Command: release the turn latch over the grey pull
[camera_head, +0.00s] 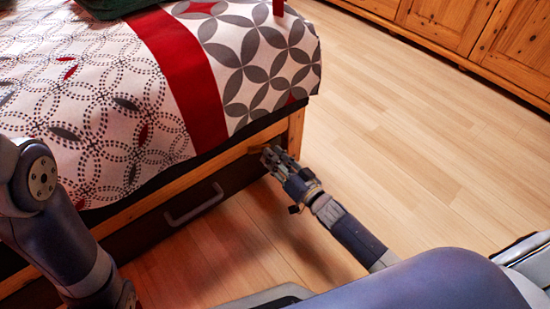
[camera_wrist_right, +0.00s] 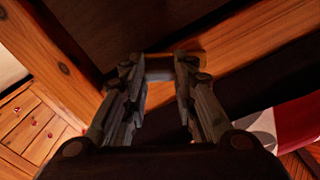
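The grey pull (camera_head: 195,204) is a bar handle on the dark drawer front (camera_head: 150,228) under the bed. My right gripper (camera_head: 270,154) is at the wooden bed rail above the drawer, right of the pull, near the corner post. In the right wrist view, the right gripper's fingers (camera_wrist_right: 158,68) stand apart, with a small greyish block between the tips. A small wooden piece (camera_wrist_right: 190,56), which looks like the turn latch, shows beside the tips and is partly hidden by them. Whether the fingers press on it is unclear. My left arm shows at the left; its gripper is out of view.
The bed's patterned cover (camera_head: 95,95) with a red stripe hangs just above the rail. The corner post (camera_head: 296,130) stands close to the right gripper. Wooden cabinets (camera_head: 450,25) line the back right. The plank floor (camera_head: 420,150) between is clear.

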